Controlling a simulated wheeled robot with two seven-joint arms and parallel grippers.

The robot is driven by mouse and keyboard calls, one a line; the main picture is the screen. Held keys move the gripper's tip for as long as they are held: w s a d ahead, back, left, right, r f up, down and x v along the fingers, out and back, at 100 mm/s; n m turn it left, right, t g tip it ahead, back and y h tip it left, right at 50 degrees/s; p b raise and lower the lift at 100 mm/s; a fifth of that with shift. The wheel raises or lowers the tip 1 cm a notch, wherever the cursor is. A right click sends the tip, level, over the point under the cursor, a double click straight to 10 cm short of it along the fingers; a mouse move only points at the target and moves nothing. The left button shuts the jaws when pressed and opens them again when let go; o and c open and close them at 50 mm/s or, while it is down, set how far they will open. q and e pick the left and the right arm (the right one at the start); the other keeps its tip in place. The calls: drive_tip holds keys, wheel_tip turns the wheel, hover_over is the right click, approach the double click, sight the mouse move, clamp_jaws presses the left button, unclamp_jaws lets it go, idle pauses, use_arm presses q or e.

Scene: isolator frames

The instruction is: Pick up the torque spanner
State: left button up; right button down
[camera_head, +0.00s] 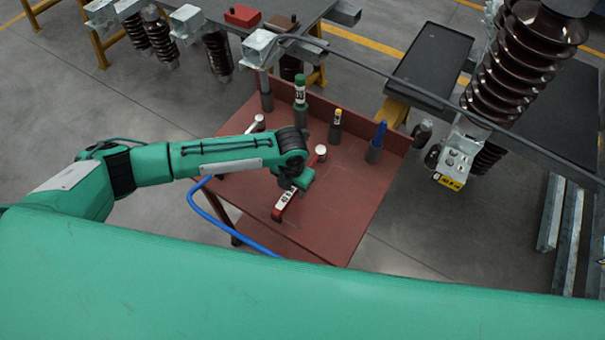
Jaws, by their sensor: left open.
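A torque spanner (283,201) with a red handle and a white label lies on the red-brown table. Its round head (320,151) shows on the far side of my left gripper (294,183). The gripper is open and points down over the middle of this spanner, hiding part of its shaft. I cannot tell whether the fingers touch it. A second, similar tool (257,123) lies further left, mostly hidden behind my left arm. My right gripper is not in view.
Upright sockets stand along the table's back: a green one (300,90), a yellow-topped one (336,126) and a blue-topped one (377,143). The table's front right (340,215) is clear. A large brown insulator (510,68) hangs at the right. A blue hose (213,218) runs by the table's left edge.

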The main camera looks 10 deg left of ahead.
use_arm(q)
drive_tip(key=shift+f, duration=1.15)
drive_tip(key=c, duration=0.9)
drive_tip(key=shift+w+r, duration=0.1)
clamp_jaws()
